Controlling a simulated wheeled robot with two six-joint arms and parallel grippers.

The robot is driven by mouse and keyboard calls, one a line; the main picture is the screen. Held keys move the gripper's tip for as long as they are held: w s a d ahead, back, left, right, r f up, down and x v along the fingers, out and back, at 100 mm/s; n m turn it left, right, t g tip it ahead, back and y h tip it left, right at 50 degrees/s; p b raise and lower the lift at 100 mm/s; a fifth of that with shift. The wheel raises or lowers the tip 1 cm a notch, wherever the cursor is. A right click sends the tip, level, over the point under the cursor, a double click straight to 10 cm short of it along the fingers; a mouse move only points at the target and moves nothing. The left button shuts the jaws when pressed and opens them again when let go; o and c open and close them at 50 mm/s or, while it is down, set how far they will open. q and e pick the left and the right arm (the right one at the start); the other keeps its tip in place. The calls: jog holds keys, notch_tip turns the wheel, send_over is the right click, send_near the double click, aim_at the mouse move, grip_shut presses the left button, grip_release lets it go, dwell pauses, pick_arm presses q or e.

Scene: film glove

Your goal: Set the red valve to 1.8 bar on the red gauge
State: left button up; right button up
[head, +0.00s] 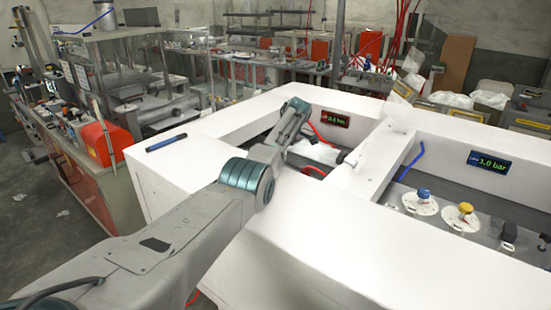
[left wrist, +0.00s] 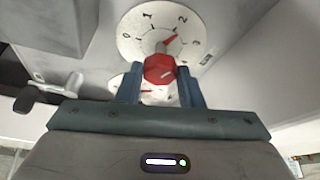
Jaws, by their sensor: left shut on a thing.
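The red valve (left wrist: 160,68) is a faceted red knob in front of a round white dial (left wrist: 135,45) with printed numbers. A red pointer on the dial points close to the 2. My left gripper (left wrist: 160,76) is shut on the red valve, one blue-grey finger on each side. In the head view my left arm reaches over the white housing into its left opening; the fingers and valve are hidden there.
White walls (head: 375,160) separate the openings. A blue pen-like stick (head: 166,142) lies on the housing's left top.

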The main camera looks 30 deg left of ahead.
pick_arm(q)
jog(key=o, duration=1)
jog(key=shift+c, duration=0.2)
jog(key=shift+d+r, duration=0.1)
jog(key=shift+w+d+r, duration=0.1)
jog(key=shift+r, duration=0.15)
jog(key=b+v, duration=0.4)
jog(key=v, duration=0.6)
